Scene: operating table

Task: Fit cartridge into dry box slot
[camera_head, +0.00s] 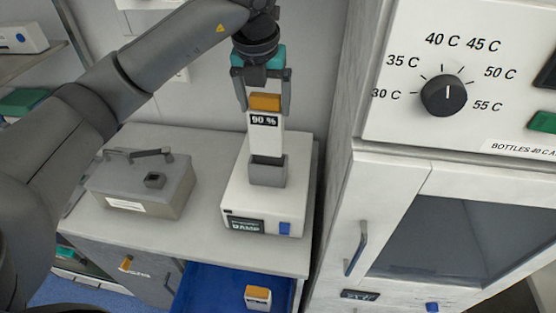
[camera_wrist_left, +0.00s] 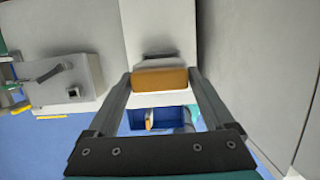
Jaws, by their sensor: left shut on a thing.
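My left gripper (camera_head: 265,100) points down and is shut on a cartridge (camera_head: 266,138) with an orange top, a white body and a "90 %" label. In the left wrist view the orange top (camera_wrist_left: 160,79) sits between the fingers. The cartridge is upright over a grey socket (camera_head: 268,172) on a white box (camera_head: 238,200) with a small display and a blue button. I cannot tell whether its lower end is inside the socket. A grey box (camera_head: 125,187) to the left has a handle and a small dark square opening on top. My right gripper is not in view.
An open blue drawer (camera_head: 205,290) below the counter holds another orange-topped cartridge (camera_head: 258,297). A white cabinet (camera_head: 400,195) with a temperature knob (camera_head: 444,95) stands close on the right. The counter (camera_head: 205,230) is bare between the two boxes.

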